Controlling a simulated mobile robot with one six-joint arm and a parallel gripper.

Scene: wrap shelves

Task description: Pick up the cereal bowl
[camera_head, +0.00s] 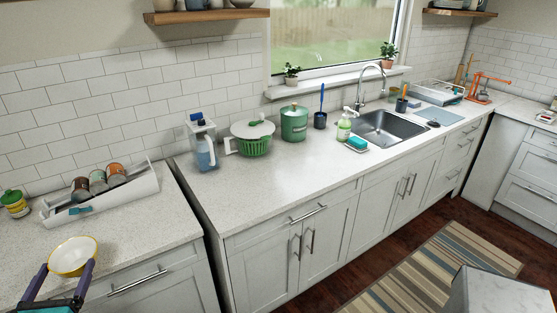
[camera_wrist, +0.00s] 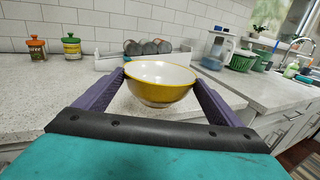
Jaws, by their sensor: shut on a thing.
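The cereal bowl is yellow outside and white inside. It is upright at the lower left in the head view (camera_head: 73,250) and in the middle of the wrist view (camera_wrist: 160,90). My gripper (camera_head: 66,270) is shut on it, with one purple finger on each side of the bowl; the fingers also show in the wrist view (camera_wrist: 160,76). The bowl is near the front of the left counter (camera_head: 150,222). I cannot tell whether its base touches the counter. The fingertips are partly hidden by the bowl.
A white rack with several cans (camera_head: 112,195) stands behind the bowl, with a green jar (camera_head: 14,204) to its left. A dark gap (camera_head: 190,200) separates the counters.

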